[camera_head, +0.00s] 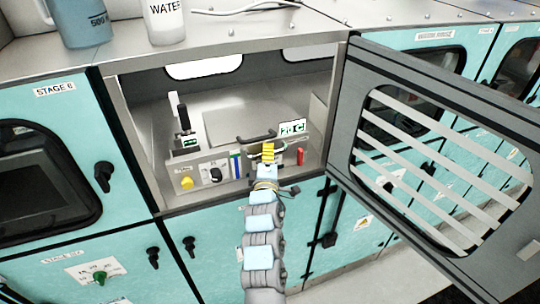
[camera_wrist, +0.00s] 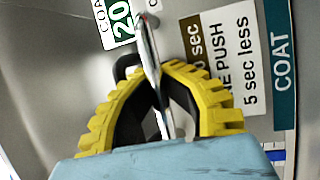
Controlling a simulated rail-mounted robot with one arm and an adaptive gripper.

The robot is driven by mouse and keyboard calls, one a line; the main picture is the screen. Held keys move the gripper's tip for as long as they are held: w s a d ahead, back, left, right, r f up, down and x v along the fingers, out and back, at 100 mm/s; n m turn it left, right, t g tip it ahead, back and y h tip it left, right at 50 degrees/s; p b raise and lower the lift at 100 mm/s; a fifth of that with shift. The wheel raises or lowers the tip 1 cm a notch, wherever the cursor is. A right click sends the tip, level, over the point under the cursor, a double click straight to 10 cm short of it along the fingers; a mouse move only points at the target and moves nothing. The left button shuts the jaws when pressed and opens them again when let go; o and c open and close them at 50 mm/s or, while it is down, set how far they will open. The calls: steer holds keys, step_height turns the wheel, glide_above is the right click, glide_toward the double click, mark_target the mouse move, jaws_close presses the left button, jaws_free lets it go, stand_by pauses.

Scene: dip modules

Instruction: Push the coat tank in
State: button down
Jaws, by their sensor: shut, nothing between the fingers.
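The coat tank (camera_head: 225,172) shows in the head view as a steel unit inside the open bay, its front panel near the opening. A dark bar handle (camera_head: 258,137) stands at its front, and a "20 C" display (camera_head: 292,128) is at the right. My gripper (camera_head: 268,147) is at the tank's front, near the handle, and hides part of it. In the wrist view my yellow gripper fingers (camera_wrist: 153,66) are shut and empty. A thin metal rod (camera_wrist: 146,35) and part of the dark handle (camera_wrist: 127,62) show close to the fingertips; contact is unclear. A "COAT" label (camera_wrist: 282,75) is at the right.
The bay's grey slatted-window door (camera_head: 352,150) stands open on the right, close to my arm. Teal cabinets (camera_head: 50,130) flank the bay. A blue jug (camera_head: 82,20) and a white "WATER" container (camera_head: 164,22) stand on the counter above.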

steer(key=shift+w+a+f, duration=0.1)
steer(key=shift+w+f, duration=0.1)
steer(key=shift+f, duration=0.15)
steer(key=c, duration=1.2)
jaws_free()
steer(key=shift+o, duration=0.6)
steer(key=shift+w, duration=0.1)
steer(key=s+a+f, duration=0.1)
steer(key=s, duration=1)
steer(key=shift+s+a, duration=0.2)
steer(key=shift+s, duration=0.2)
steer(key=shift+f, duration=0.1)
